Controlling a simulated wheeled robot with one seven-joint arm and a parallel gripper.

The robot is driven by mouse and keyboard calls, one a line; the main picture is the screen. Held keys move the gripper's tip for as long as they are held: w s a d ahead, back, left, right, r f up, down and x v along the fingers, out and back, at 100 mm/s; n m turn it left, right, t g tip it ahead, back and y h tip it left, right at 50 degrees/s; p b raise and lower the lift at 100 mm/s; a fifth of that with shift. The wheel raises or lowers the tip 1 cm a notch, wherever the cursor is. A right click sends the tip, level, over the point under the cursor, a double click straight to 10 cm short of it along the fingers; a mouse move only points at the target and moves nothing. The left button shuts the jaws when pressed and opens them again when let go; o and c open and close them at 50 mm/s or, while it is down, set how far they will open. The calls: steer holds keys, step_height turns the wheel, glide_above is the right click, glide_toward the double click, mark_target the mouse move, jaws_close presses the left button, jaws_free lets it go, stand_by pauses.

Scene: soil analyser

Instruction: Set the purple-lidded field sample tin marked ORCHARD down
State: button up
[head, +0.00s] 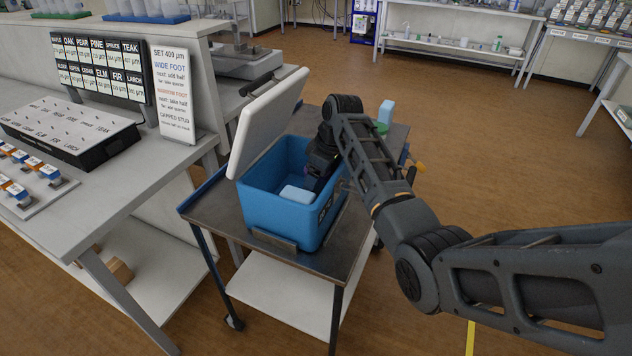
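A blue cool box (262,203) stands on a dark-topped trolley, its white lid (268,118) tipped open to the left. My gripper (318,172) reaches down into the right part of the box from above. Its fingertips are hidden by the box wall and the gripper's own body, so I cannot tell whether it is open or shut. A small dark purplish patch shows beside the gripper; I cannot tell whether it is the tin's lid. No ORCHARD marking can be read. A pale blue block (298,194) lies on the box floor to the left of the gripper.
The trolley top (214,208) has a bare strip left of the box. A light blue bottle-like object (386,110) and a green item (381,128) stand behind my arm. The left bench (120,185) holds a labelled tray (70,130) and signs.

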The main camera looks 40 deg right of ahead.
steer(key=shift+f, duration=1)
steer(key=o, duration=0.9)
steer(key=shift+f, duration=0.1)
steer(key=v, duration=1.2)
